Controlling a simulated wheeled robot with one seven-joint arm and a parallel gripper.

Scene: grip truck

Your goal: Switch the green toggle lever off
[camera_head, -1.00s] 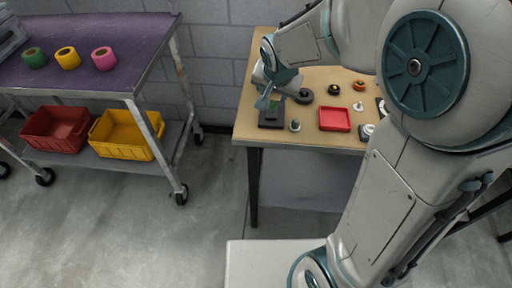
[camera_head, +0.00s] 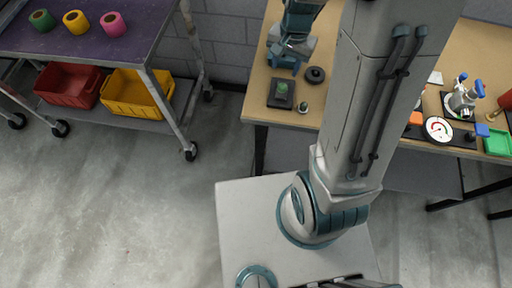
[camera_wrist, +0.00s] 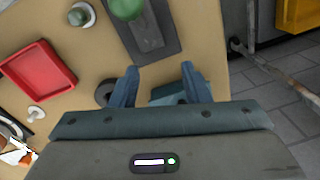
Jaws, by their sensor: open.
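The green toggle lever (camera_head: 282,88) sits on a dark base plate (camera_head: 274,102) near the table's left front corner. In the wrist view its green ball knob (camera_wrist: 126,8) is cut by the top edge, over the dark plate (camera_wrist: 152,40). Which way the lever leans is hard to tell. My gripper (camera_head: 286,68) is just behind the plate in the head view. In the wrist view my gripper (camera_wrist: 158,68) has its two blue fingers apart, with nothing between them, and they are apart from the knob.
A black round knob (camera_head: 315,75) and a small grey-topped knob (camera_head: 303,107) are close to the plate. A red tray (camera_wrist: 42,78) lies nearby. A dial gauge (camera_head: 438,129) and green tray (camera_head: 498,142) are farther right. A cart (camera_head: 120,62) stands left, across a floor gap.

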